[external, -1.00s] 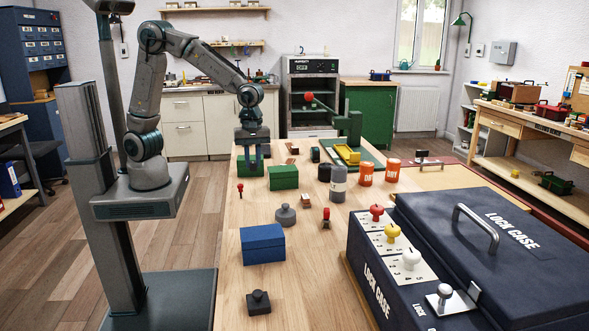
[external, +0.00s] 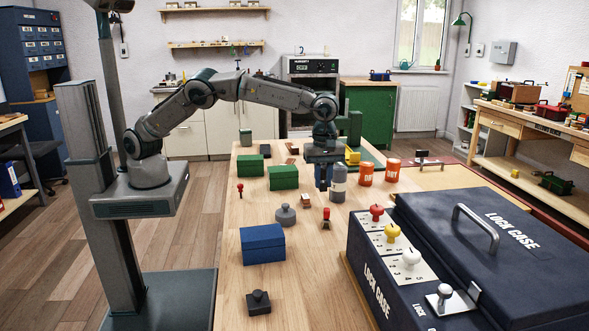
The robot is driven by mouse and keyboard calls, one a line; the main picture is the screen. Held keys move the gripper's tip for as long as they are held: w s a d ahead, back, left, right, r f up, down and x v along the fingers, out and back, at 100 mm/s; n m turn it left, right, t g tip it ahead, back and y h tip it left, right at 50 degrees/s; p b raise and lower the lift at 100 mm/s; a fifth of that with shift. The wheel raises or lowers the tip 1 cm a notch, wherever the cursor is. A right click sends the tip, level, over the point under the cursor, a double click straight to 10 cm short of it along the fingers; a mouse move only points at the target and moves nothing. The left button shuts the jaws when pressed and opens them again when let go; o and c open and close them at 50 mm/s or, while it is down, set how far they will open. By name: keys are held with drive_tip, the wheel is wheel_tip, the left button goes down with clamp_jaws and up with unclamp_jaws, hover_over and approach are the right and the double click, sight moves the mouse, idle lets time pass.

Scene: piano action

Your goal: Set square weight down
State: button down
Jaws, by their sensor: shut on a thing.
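My gripper (external: 323,187) points down over the middle of the wooden table, just left of a grey canister (external: 339,185). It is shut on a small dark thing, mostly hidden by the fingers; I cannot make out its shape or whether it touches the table. A black weight-like piece with a square base and a knob (external: 259,303) stands at the near end of the table, well away from my gripper. A round grey weight with a knob (external: 285,216) stands nearer the middle.
Green boxes (external: 283,178), a blue box (external: 262,245) and small red-topped pieces (external: 326,219) stand around. Orange cans (external: 365,174) are right of the grey canister. A large lock case (external: 470,250) fills the near right. Bare table (external: 310,285) lies right of the blue box.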

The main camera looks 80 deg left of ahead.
drive_tip(key=shift+w+d+f, duration=0.15)
drive_tip(key=shift+d, duration=0.2)
drive_tip(key=shift+w+d+f, duration=0.1)
drive_tip(key=shift+d, duration=0.25)
drive_tip(key=p, duration=0.4)
hover_over(345, 212)
drive_tip(key=f, duration=0.6)
drive_tip(key=shift+s+d+f, duration=0.1)
drive_tip(key=shift+d+f, duration=0.1)
drive_tip(key=shift+f, duration=0.2)
drive_tip(key=shift+f+p, duration=0.3)
drive_tip(key=shift+f, duration=1.75)
drive_tip(key=shift+f, duration=0.25)
drive_tip(key=c, duration=1.3)
unclamp_jaws()
drive_tip(key=shift+r, duration=0.1)
